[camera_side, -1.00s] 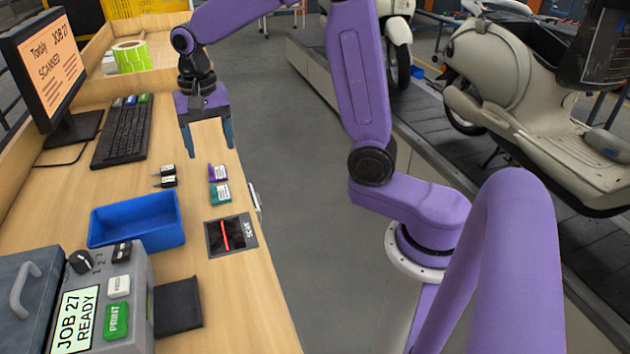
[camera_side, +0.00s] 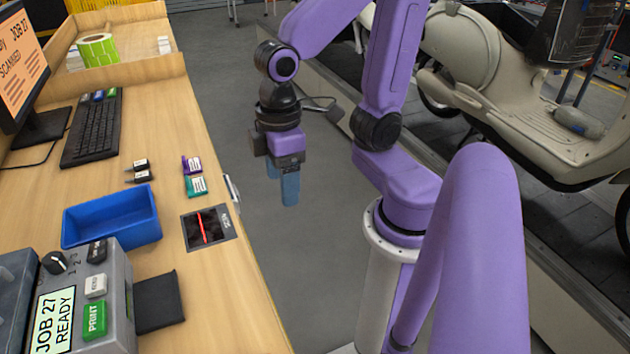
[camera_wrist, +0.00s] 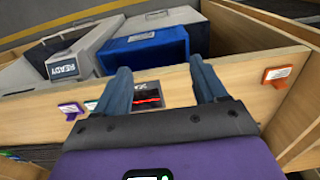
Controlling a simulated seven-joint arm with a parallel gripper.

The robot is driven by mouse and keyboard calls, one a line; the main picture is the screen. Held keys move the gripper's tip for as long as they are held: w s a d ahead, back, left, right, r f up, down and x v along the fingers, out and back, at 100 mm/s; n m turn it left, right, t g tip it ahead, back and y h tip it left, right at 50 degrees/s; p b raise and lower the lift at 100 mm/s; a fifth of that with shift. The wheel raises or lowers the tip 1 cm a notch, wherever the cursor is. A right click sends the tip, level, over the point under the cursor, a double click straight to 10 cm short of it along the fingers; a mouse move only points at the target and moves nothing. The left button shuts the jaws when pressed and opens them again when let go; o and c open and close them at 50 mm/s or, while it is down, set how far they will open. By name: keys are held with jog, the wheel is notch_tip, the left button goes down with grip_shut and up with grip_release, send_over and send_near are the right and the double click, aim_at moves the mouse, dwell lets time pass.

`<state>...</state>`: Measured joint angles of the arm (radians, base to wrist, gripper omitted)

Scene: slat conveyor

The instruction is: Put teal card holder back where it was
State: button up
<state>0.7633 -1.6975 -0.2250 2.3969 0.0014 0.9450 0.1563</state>
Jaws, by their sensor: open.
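The teal card holder (camera_side: 196,187), with a white label, sits on the wooden bench just beyond the scan pad (camera_side: 209,228). A purple card holder (camera_side: 192,165) sits right behind it, apart from my gripper. My gripper (camera_side: 281,188) is open and empty, pointing down over the floor side of the bench's edge, to the right of the card holders. In the wrist view the two fingers (camera_wrist: 160,70) are spread wide with nothing between them. The pad's red line (camera_wrist: 147,98) shows beyond and between them.
A blue tray (camera_side: 112,219) stands left of the scan pad. Two black holders (camera_side: 139,171) lie behind it. A grey printer (camera_side: 88,290) and black mat (camera_side: 159,301) are nearer. A keyboard (camera_side: 92,128) and monitor are farther back. A handle (camera_side: 233,188) sticks out at the bench edge.

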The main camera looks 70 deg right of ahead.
jog(key=s+n, duration=0.1)
jog(key=s+d+n, duration=0.1)
jog(key=s, duration=0.1)
jog(key=s+f+n, duration=0.1)
jog(key=s, duration=0.1)
jog(key=shift+s+d+n, duration=0.2)
jog(key=shift+d+n, duration=0.1)
jog(key=shift+d, duration=0.05)
